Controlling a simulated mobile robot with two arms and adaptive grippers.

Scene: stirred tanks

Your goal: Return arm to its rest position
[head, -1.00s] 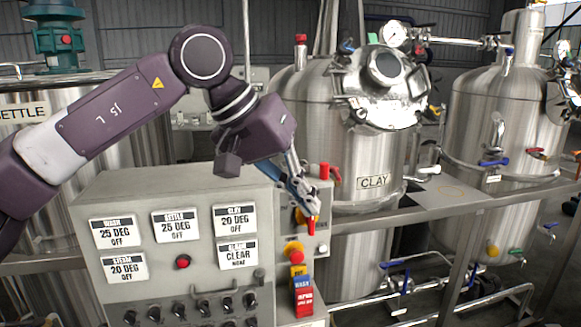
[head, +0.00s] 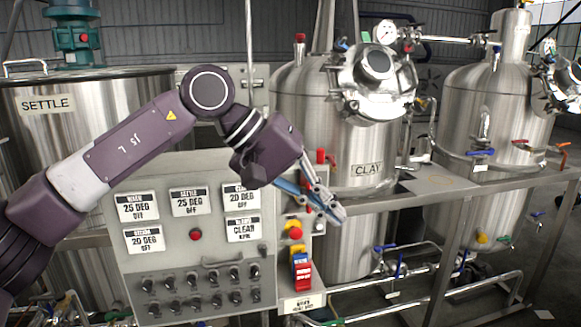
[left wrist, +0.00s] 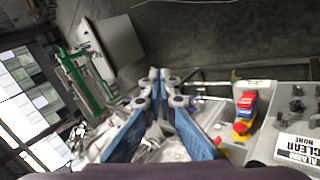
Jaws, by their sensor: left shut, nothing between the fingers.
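My left arm (head: 120,145) comes in from the left in the head view and reaches across the front of the control panel. My left gripper (head: 338,214) is shut and empty, in front of the metal stand below the CLAY tank. In the left wrist view the blue fingers (left wrist: 158,80) meet at their tips with nothing between them. My right gripper is not in view.
The SETTLE tank (head: 110,110) stands left; the CLAY tank (head: 305,110) stands behind the gripper. Pipes and valves lie low at right.

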